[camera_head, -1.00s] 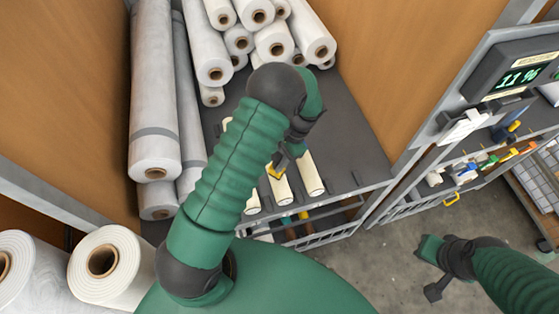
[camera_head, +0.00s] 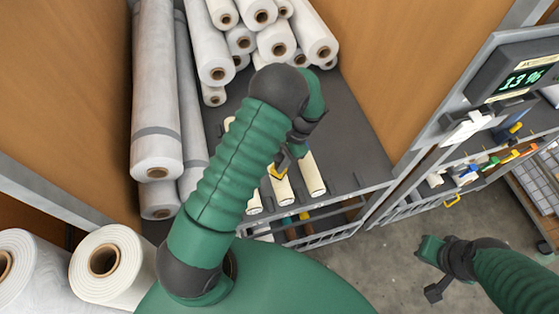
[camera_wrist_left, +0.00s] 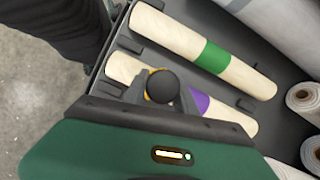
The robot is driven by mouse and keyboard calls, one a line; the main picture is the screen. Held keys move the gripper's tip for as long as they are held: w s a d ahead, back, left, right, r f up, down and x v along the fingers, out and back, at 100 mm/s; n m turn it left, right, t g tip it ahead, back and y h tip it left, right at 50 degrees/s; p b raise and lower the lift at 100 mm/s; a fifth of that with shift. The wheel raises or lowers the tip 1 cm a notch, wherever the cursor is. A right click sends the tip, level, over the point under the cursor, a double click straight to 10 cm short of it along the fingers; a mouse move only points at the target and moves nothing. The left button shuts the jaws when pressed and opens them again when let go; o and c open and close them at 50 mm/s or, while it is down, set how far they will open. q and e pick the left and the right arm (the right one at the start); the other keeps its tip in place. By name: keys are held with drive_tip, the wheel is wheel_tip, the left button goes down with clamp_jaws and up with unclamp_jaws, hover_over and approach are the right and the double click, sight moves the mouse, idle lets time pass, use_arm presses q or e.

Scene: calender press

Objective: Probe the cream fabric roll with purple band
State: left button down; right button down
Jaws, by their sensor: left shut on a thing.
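The cream fabric roll with the purple band (camera_wrist_left: 200,102) lies on the dark shelf in the left wrist view, partly covered by my gripper. It appears to be the middle cream roll (camera_head: 283,191) in the head view, where its band is hidden. My left gripper (camera_wrist_left: 161,92) is shut on a probe with a round black knob (camera_wrist_left: 162,86) and a yellow part below. It is right over the roll, beside the purple band; the probe's tip is hidden, so contact cannot be told. My right gripper (camera_head: 436,270) hangs over the floor at lower right; its jaws are unclear.
A green-banded cream roll (camera_wrist_left: 213,57) lies alongside, and another cream roll (camera_head: 313,176) shows at right. A display (camera_head: 526,79) at upper right reads 13 %.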

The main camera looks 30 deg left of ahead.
sight(279, 156)
use_arm(q)
drive_tip(key=shift+d+f, duration=0.1)
drive_tip(key=shift+d, duration=0.05)
drive_tip(key=shift+r, duration=0.25)
wheel_tip(279, 156, up, 2)
drive_tip(key=shift+r+p, duration=0.25)
drive_tip(key=shift+p, duration=0.95)
wheel_tip(279, 156, up, 4)
drive_tip(key=p, duration=0.3)
